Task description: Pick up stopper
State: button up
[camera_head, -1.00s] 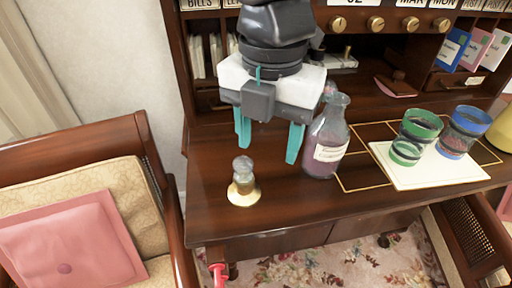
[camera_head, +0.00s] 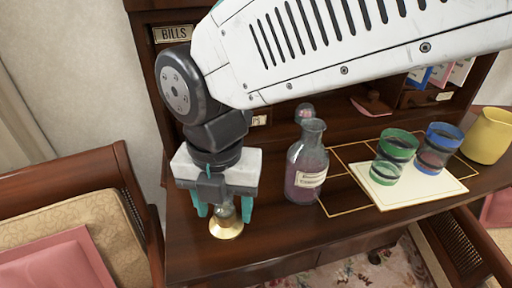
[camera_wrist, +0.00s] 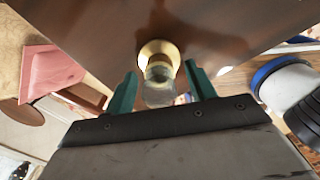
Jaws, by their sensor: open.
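The stopper (camera_head: 226,222) is a clear glass knob on a round gold base, upright on the desk top near its front left corner. In the wrist view the stopper (camera_wrist: 159,72) lies between the two teal fingers, with a gap to each side. My gripper (camera_head: 223,211) is open and comes down from above around the stopper's glass part. In the wrist view my gripper (camera_wrist: 160,88) has nothing clamped in it. The upper part of the stopper is partly hidden by the gripper in the head view.
A glass bottle (camera_head: 306,165) with a label stands just right of my gripper. Farther right, a green-rimmed glass (camera_head: 394,158) and a blue-rimmed glass (camera_head: 437,150) stand on a cream board (camera_head: 400,197). A yellow pitcher (camera_head: 488,136) is beyond. A chair (camera_head: 75,177) is at left.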

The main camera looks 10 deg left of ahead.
jog(key=c, duration=1)
jog(key=shift+c, duration=0.2)
jog(key=shift+r, duration=0.15)
